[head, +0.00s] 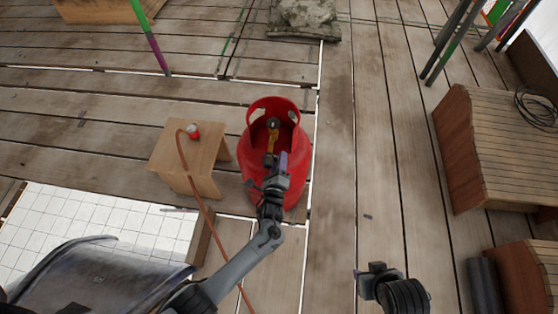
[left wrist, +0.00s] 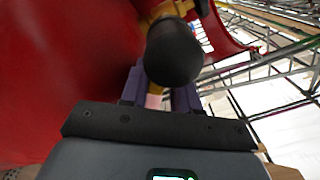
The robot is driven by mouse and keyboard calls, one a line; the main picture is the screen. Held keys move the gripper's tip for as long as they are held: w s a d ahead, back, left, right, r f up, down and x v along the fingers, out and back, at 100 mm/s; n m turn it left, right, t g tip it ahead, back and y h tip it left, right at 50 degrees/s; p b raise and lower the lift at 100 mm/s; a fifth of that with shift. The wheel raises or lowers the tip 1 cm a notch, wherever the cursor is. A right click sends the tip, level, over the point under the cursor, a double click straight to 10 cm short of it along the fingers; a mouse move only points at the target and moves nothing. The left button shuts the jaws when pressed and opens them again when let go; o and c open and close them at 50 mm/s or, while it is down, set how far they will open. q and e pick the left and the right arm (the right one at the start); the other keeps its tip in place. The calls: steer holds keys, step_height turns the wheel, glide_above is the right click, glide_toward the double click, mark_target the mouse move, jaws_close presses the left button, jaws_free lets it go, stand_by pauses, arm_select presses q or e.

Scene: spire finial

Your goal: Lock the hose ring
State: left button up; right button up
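A red gas cylinder (head: 297,183) with a cut-out collar stands on the plank floor. Inside its collar is a brass valve (head: 273,139) with a dark round knob (head: 273,122); the knob is large and black in the left wrist view (left wrist: 174,54). My left gripper (head: 276,161) reaches in at the collar's near side. Its purple fingers flank a pinkish-brass piece (left wrist: 153,101) below the knob; I cannot tell whether they touch it. A brown hose (head: 190,175) ends at a red-and-white fitting (head: 193,131) on a wooden stool. No separate ring is distinguishable. My right gripper (head: 371,271) is far from the cylinder.
The wooden stool (head: 176,158) stands close left of the cylinder. A white tiled platform (head: 95,222) is at lower left. Slatted wooden crates (head: 492,145) with a coiled black cable (head: 538,107) are at right. A grey sack (head: 305,17) lies behind. Planks right of the cylinder are clear.

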arm_select(q)
steer(key=shift+o, duration=0.4)
steer(key=shift+s+f, duration=0.1)
steer(key=shift+f, duration=0.1)
steer(key=shift+a, duration=0.1)
